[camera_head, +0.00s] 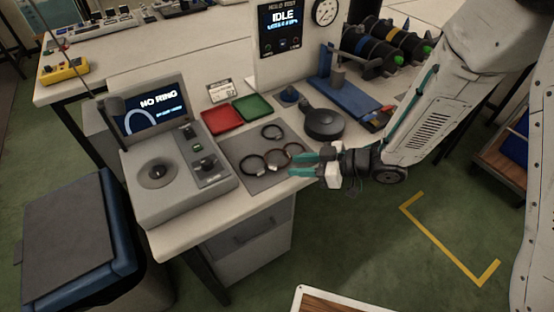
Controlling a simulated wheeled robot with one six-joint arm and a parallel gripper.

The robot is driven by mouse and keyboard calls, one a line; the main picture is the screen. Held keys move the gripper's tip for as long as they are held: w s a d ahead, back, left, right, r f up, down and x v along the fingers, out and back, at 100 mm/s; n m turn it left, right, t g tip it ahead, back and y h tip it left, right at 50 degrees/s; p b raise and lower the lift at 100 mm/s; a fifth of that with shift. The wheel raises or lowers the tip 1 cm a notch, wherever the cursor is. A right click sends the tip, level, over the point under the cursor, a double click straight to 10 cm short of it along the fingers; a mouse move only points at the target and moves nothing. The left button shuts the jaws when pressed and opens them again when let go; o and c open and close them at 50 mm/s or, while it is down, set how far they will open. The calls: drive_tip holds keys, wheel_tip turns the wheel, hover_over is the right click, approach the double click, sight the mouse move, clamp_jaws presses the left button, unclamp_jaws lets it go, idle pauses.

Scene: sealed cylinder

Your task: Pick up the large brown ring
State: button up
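Several rings lie on a grey mat (242,150) at the front of the workbench. A reddish-brown ring (278,170) lies toward the mat's right side, with another dark ring (293,142) close against it or overlapping it; I cannot tell which. A black ring (243,168) lies to its left and a smaller black ring (272,125) behind. Which brown ring is largest is hard to tell. My gripper (302,165), with teal fingertips, is just right of the rings, pointing left. Its fingers are apart and nothing shows between them. Its height above the mat is unclear.
A grey device (165,205) with a "NO RING" screen (157,107) stands left of the mat. Red (221,118) and green (252,108) trays and a round dark object (324,124) stand behind. A blue-rimmed bin (122,225) is at lower left.

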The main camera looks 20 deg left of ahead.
sight(274, 165)
drive_tip(key=x, duration=0.6)
drive_tip(key=shift+s+a, duration=0.1)
drive_tip(key=shift+a, duration=0.2)
drive_tip(key=shift+r, duration=0.1)
clamp_jaws()
